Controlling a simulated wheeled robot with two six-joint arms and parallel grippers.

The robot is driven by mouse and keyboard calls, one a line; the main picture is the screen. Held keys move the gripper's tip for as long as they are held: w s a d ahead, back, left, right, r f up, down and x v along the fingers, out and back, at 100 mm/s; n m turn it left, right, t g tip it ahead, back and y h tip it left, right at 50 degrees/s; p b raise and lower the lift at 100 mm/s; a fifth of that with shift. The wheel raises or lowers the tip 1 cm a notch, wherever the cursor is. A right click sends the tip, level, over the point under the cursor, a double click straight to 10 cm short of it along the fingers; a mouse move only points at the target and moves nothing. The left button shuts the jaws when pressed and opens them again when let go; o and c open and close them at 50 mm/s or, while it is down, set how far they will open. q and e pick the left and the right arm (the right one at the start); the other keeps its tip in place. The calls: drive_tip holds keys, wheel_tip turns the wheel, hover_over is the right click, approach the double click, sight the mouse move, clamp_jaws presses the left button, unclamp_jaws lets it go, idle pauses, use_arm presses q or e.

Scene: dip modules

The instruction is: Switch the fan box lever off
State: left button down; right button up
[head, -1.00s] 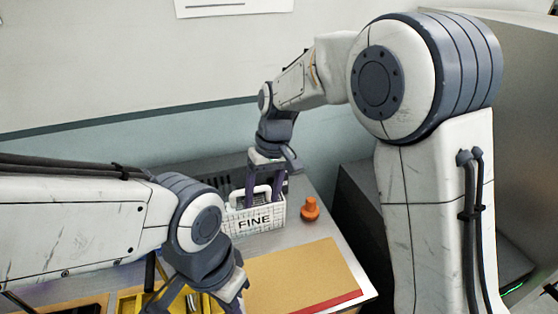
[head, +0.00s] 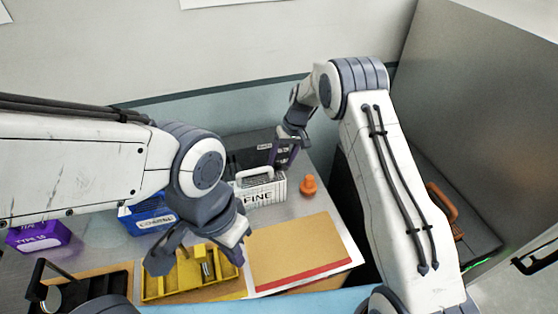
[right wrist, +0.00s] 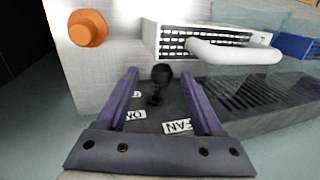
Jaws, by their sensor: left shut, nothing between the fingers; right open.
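The fan box (head: 262,139) is a dark grey box at the back of the table, partly hidden behind my right gripper. In the right wrist view its dark face carries "FAN" (right wrist: 177,126) and "ON" labels, upside down. Its lever (right wrist: 160,76) has a black round knob on a short stem. My right gripper (head: 285,155) is open, and the lever shows between its two purple fingers (right wrist: 162,92) without visible contact. The lever's setting is hard to tell. My left gripper (head: 202,250) is shut and empty above the yellow tray, away from the fan box.
A white "FINE" basket (head: 266,196) stands before the fan box, with an orange knobbed object (head: 308,185) beside it. A yellow tray (head: 165,292), tan board (head: 300,250), blue bin (head: 150,222) and purple box (head: 38,236) lie nearer. A grey cabinet wall (head: 470,110) bounds the right.

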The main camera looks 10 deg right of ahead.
drive_tip(key=shift+x, duration=1.1)
clamp_jaws()
drive_tip(key=shift+d, duration=0.15)
idle(0.5)
